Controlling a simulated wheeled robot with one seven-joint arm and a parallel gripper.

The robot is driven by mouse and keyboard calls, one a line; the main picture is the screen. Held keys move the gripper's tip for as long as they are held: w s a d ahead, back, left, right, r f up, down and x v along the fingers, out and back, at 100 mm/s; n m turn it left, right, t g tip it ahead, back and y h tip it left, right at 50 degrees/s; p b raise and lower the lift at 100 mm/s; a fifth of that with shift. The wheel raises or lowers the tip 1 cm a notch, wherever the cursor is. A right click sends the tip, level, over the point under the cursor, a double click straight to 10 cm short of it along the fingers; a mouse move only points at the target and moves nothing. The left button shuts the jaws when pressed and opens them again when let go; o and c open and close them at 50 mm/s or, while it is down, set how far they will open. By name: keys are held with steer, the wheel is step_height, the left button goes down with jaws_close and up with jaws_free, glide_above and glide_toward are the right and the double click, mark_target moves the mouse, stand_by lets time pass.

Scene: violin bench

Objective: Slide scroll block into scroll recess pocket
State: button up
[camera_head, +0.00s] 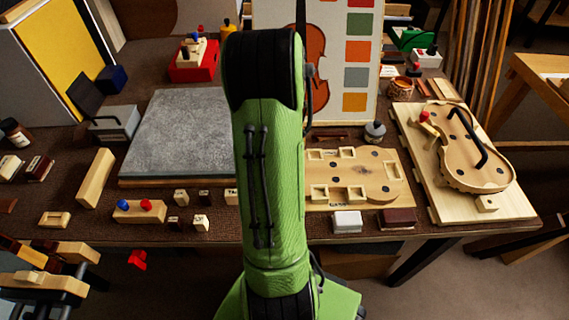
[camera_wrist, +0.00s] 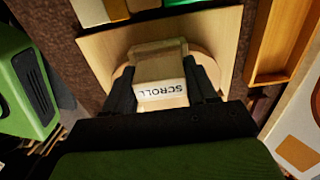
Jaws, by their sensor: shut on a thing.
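My gripper (camera_wrist: 165,92) is shut on the pale scroll block (camera_wrist: 160,67) in the wrist view. The block sits between the two dark fingers, with its "SCROLL" label upside down. Behind it is a pale wood board (camera_wrist: 222,38) with a rounded shape partly showing around the block. I cannot tell whether the block touches the board. The scroll recess pocket cannot be made out. In the head view my green arm hides my gripper and the block. A pale violin-shaped board (camera_head: 372,165) with several rectangular pockets shows right of the arm, its left part hidden.
A grey slab (camera_head: 185,135) lies left of the arm. A white block (camera_head: 347,222) and a dark red block (camera_head: 397,218) lie along the front edge. A violin body (camera_head: 470,150) rests on a board at right. A wooden tray (camera_wrist: 278,40) is at right in the wrist view.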

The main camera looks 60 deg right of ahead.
steer(key=shift+f, duration=0.25)
steer(key=o, duration=1.1)
step_height(320, 180, up, 16)
steer(key=p, duration=0.5)
steer(key=shift+f, duration=0.15)
